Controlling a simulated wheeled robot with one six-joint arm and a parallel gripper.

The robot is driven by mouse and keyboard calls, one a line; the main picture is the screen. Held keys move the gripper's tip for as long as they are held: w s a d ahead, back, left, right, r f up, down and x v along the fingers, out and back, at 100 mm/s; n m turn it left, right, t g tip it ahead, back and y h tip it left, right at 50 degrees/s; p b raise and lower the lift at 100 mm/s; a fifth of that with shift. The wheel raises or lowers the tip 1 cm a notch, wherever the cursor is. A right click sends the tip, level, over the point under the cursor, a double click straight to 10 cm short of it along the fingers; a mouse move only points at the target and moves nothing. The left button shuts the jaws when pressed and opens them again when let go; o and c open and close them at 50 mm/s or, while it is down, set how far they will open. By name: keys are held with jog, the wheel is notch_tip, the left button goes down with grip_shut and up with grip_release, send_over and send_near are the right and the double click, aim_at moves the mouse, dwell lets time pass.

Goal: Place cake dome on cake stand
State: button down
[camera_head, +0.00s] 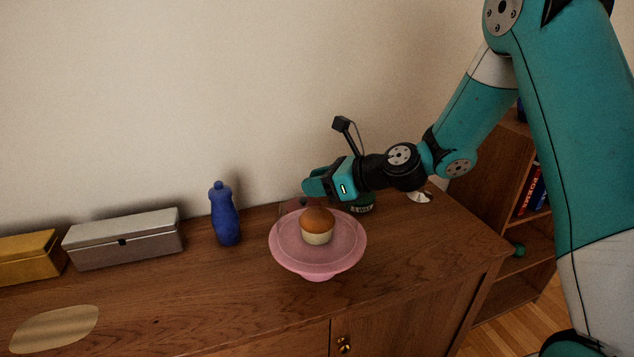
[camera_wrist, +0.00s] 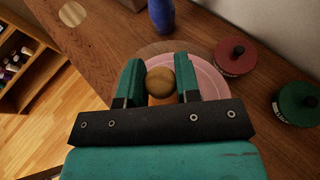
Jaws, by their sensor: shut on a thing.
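The pink cake stand (camera_head: 318,272) stands on the wooden cabinet top with a muffin (camera_head: 317,226) on its plate. Its pink plate also shows in the wrist view (camera_wrist: 207,80). My gripper (camera_head: 308,188) is above the back of the stand. In the wrist view its fingers (camera_wrist: 160,82) are on either side of a round brown knob, which I take to be the cake dome's. The dome is clear and hard to see; only faint outlines show around the muffin. I cannot tell whether its rim touches the plate.
A blue bottle (camera_head: 224,215) stands left of the stand. A grey box (camera_head: 123,240) and a yellow box (camera_head: 30,258) are farther left. A red-lidded jar (camera_wrist: 235,55) and a green-lidded jar (camera_wrist: 299,102) stand close behind the stand. The cabinet's front strip is clear.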

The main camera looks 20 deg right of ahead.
jog(key=c, duration=0.8)
grip_release()
jog(key=shift+d+r, duration=0.1)
jog(key=b+v, duration=0.1)
jog(key=v, duration=1)
jog(key=s+a+r+n+g+h, duration=0.15)
jog(key=s+a+n+g, duration=0.55)
jog(key=s+a+n, duration=0.8)
jog(key=s+d+n+h, duration=0.1)
jog(key=s+n, duration=0.2)
jog(key=n, duration=0.3)
jog(key=s+d+n+g+h, duration=0.1)
jog(key=s+n+h, duration=0.1)
jog(key=n, duration=0.4)
jog(key=s+n+g+h, duration=0.1)
jog(key=s+n, duration=0.3)
jog(key=n, duration=0.2)
jog(key=shift+d+r+n+h, duration=0.2)
jog(key=shift+d+n+h, duration=0.1)
jog(key=shift+d, duration=0.1)
